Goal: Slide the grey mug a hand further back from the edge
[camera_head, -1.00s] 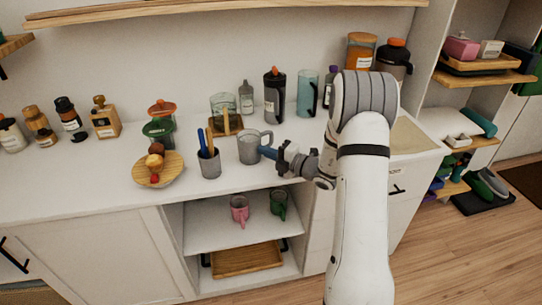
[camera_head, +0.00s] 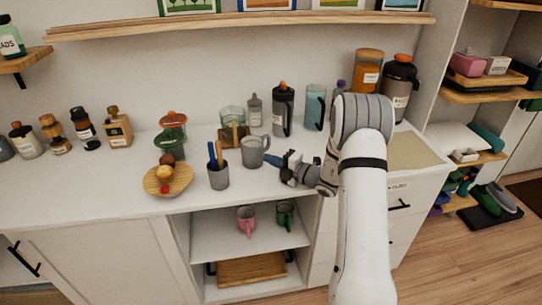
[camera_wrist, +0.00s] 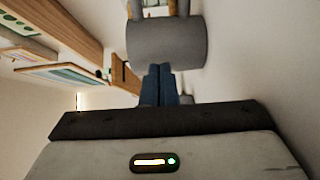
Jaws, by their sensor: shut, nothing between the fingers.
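The grey mug (camera_head: 254,152) stands upright on the white counter (camera_head: 120,185), with its handle on the right side. It is behind and right of the grey pen cup (camera_head: 218,177) and in front of the glass jar on its wooden stand. My gripper (camera_head: 274,160) is low over the counter, just right of the mug, its blue fingers pointing left towards it. The fingers (camera_wrist: 158,84) are together and empty in the wrist view, with their tips against or very near a grey cylinder, apparently the mug (camera_wrist: 167,42). Whether they touch is unclear.
The glass jar (camera_head: 232,120) is close behind the mug. A dark bottle (camera_head: 283,110) and a teal pitcher (camera_head: 314,105) stand behind to the right. A wooden plate of fruit (camera_head: 178,186) is to the left. A wall shelf (camera_head: 240,23) hangs above.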

